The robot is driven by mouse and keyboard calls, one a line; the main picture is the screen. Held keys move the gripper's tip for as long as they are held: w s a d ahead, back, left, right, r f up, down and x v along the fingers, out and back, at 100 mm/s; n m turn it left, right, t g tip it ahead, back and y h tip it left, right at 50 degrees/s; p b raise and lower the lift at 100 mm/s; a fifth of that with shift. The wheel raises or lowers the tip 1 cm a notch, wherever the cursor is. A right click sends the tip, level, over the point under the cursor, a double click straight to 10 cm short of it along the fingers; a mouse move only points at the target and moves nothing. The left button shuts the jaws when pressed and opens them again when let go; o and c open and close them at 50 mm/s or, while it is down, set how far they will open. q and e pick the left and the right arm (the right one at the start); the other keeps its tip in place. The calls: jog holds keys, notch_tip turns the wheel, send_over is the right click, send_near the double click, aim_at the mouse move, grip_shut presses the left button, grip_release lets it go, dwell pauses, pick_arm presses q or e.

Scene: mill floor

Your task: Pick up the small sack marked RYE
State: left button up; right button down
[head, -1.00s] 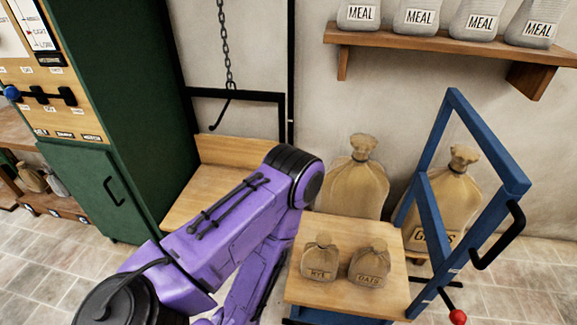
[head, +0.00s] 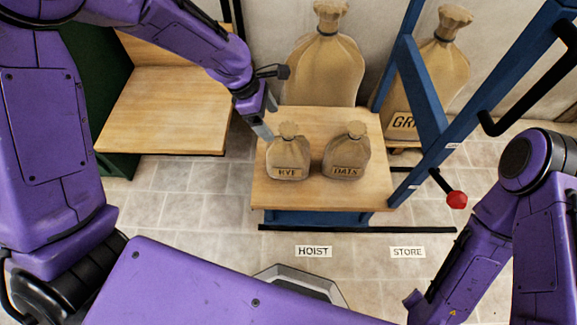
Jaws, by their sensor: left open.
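The small sack marked RYE (head: 288,155) stands upright on the wooden top of a blue-framed stand (head: 320,198), on its left half. A like sack marked OATS (head: 346,153) stands just to its right, with a narrow gap between them. My left gripper (head: 268,118) is open and empty, a little above and to the left of the RYE sack's tied neck, its fingers pointing down. It looks apart from the sack, though the exact gap is hard to tell. My right arm shows at the lower right, but its gripper is outside the view.
Large sacks stand behind the stand, one plain (head: 324,70) and one with a partly hidden label (head: 432,70). A blue frame (head: 425,100) with a red-knobbed lever (head: 456,199) rises at the right. A wooden bench (head: 165,110) is at the left. Floor labels read HOIST (head: 313,251) and STORE (head: 408,252).

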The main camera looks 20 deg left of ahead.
aim_at(288, 151)
pick_arm(q)
jog(key=shift+w+d+r, duration=0.2)
jog(key=shift+d+r, duration=0.1)
jog(key=shift+r, duration=0.3)
jog(key=shift+d, duration=0.2)
jog(key=b+x, duration=0.4)
jog(key=x, duration=0.6)
jog(key=shift+a+f, duration=0.1)
jog(key=shift+s, duration=0.1)
jog(key=shift+c, duration=0.7)
grip_shut()
jog(key=shift+r, duration=0.2)
pick_arm(e)
notch_tip(288, 151, down, 5)
jog(key=shift+f, duration=0.1)
